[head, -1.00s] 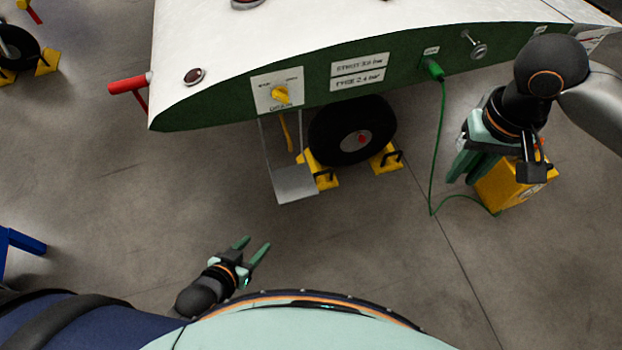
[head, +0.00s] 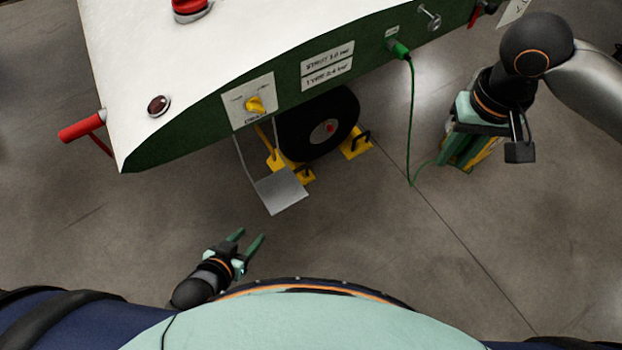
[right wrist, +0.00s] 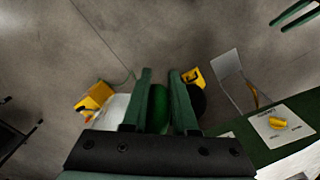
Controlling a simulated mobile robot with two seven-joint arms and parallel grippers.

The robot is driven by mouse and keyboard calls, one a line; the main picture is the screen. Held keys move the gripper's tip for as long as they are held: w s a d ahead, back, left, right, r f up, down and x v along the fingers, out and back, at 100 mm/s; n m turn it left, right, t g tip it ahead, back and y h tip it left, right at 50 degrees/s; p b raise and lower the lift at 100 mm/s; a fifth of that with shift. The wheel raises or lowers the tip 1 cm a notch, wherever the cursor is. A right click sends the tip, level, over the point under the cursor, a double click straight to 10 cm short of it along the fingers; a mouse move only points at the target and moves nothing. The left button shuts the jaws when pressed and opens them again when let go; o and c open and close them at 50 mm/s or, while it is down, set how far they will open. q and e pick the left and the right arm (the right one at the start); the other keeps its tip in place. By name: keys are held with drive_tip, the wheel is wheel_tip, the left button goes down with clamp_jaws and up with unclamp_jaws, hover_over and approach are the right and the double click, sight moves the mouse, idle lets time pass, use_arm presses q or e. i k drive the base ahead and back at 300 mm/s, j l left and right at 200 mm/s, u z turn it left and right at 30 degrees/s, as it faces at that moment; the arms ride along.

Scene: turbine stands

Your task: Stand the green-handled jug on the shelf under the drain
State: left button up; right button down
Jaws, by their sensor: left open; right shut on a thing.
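The shelf (head: 282,190) is a bare grey plate hung on thin struts under the yellow drain knob (head: 255,104) on the green side panel; it also shows in the right wrist view (right wrist: 228,65). My right gripper (head: 468,160) is to the right of the shelf, fingers pointing down. In the right wrist view it is shut on the green handle (right wrist: 158,106) of the jug, whose white body (right wrist: 116,110) shows partly beside the fingers. My left gripper (head: 251,241) is open and empty, just in front of the shelf.
A tyre (head: 300,130) with yellow chocks (head: 354,143) stands behind the shelf. A green cable (head: 411,120) hangs from the panel to the floor near a yellow box (right wrist: 95,96). A red bar (head: 82,126) sticks out at the left.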

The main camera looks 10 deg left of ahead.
sight(280, 189)
drive_tip(key=j, duration=0.65)
drive_tip(key=i+j, duration=0.15)
drive_tip(key=j, duration=0.45)
